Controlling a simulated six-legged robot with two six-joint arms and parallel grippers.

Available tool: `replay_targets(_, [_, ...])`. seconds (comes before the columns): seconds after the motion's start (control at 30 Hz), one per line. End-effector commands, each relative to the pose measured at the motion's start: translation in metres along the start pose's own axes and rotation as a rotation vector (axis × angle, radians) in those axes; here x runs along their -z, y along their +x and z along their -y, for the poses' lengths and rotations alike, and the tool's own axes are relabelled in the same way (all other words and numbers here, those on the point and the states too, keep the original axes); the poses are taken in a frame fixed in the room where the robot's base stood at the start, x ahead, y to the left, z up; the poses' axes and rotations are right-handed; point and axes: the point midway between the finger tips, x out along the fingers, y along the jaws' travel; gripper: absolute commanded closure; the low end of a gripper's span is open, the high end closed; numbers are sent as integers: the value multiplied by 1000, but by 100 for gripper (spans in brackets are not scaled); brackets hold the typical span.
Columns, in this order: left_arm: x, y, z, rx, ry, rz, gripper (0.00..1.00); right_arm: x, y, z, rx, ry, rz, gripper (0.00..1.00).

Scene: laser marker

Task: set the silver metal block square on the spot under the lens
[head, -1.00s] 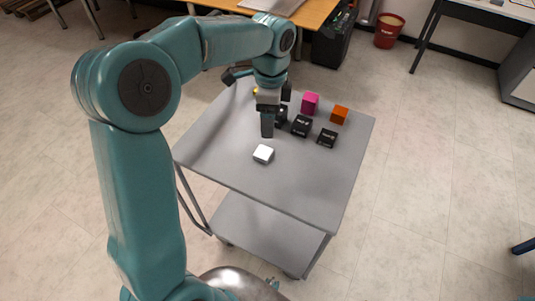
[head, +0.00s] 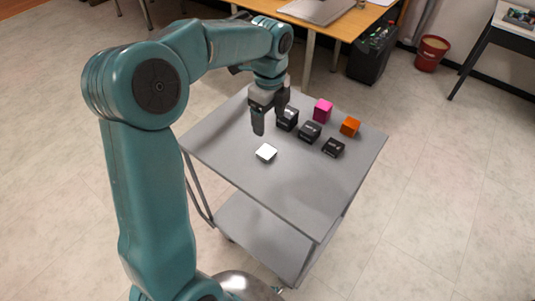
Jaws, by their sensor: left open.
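The silver metal block (head: 266,153), small and bright on top, lies on the grey cart top (head: 300,185), near its left-middle part. My left gripper (head: 270,118) is open and empty, pointing down just behind the block in the head view. Its nearer dark finger ends a little above and left of the block, apart from it in the picture. The exact height over the cart is hard to tell. The lens and the spot under it are not in view. My right gripper is not in view.
Several black blocks (head: 310,132) stand right of the gripper, with a magenta block (head: 323,110) and an orange block (head: 350,126) behind them. The cart's front part is clear. A wooden desk (head: 345,18) and a red bin (head: 431,53) stand farther back.

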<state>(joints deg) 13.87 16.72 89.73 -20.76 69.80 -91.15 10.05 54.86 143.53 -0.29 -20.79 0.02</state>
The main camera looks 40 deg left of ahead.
Motion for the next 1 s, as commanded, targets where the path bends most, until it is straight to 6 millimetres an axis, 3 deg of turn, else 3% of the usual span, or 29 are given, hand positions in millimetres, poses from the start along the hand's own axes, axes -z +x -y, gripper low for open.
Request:
replay_targets(0.1, [-2,32,-1,-7,0,0,21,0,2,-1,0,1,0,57])
replay_targets(0.3, [-3,70,0,-4,-3,0,21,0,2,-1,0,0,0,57])
replay_targets(0.53, [-2,88,0,-3,-4,0,21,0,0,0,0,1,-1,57])
replay_targets(0.8, [-2,128,-1,-3,-5,0,21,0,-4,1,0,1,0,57])
replay_targets(1.0, [-2,134,0,-1,-4,0,21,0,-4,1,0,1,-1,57])
